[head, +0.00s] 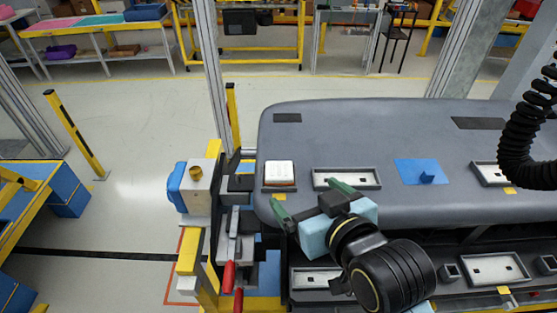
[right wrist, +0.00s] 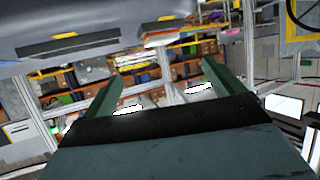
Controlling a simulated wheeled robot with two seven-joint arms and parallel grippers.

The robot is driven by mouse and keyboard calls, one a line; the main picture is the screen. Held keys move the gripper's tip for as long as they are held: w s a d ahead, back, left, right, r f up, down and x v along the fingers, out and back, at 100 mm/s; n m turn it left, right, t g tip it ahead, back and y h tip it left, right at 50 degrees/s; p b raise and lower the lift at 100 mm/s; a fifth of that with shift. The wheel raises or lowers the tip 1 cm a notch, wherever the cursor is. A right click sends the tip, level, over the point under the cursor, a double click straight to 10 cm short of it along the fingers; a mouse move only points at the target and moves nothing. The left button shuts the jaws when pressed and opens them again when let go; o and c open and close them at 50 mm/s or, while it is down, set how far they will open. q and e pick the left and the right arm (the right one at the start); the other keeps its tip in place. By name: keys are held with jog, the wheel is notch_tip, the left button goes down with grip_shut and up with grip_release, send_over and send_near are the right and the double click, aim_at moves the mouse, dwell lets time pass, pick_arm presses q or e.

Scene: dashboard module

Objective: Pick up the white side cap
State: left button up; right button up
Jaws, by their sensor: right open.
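The white side cap (head: 280,173) is a small, pale block. It sits in a recess at the left end of the grey dashboard (head: 400,125). My right gripper (head: 312,200) is open, with two green fingers spread and nothing between them. In the head view it is over the dashboard's near left edge, just right of and nearer than the cap, apart from it. The right wrist view shows the open green fingers (right wrist: 163,92) with empty space between them; I cannot make out the cap there. My left gripper is out of view.
A blue bracket (head: 425,175) and framed white recesses (head: 347,179) lie right of the cap. A fixture with red-handled clamps (head: 229,277) stands left of the dashboard. A black corrugated hose (head: 527,135) hangs at right. The dashboard's upper middle is clear.

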aim_at(279, 170)
jog(key=x, duration=0.3)
jog(key=shift+a+f, duration=0.1)
jog(key=x, duration=0.2)
jog(key=shift+w+a+f, duration=0.1)
jog(key=shift+w+f, duration=0.05)
jog(key=shift+w, duration=0.1)
jog(key=shift+w+a+f, duration=0.1)
jog(key=shift+w+f, duration=0.05)
jog(key=shift+w, duration=0.2)
jog(key=shift+p+x, duration=0.45)
jog(key=shift+x, duration=0.35)
jog(key=x, duration=0.3)
jog(key=shift+w+a+p, duration=0.1)
jog(key=shift+w+p, duration=0.05)
jog(key=shift+p, duration=0.15)
jog(key=shift+w+a+f, duration=0.1)
jog(key=shift+w+f, duration=0.05)
jog(key=shift+w, duration=0.1)
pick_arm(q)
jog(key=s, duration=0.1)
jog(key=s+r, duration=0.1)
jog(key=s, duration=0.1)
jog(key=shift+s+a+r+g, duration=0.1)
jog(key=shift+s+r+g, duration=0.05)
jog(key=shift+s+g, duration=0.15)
pick_arm(e)
jog(key=c, duration=1.3)
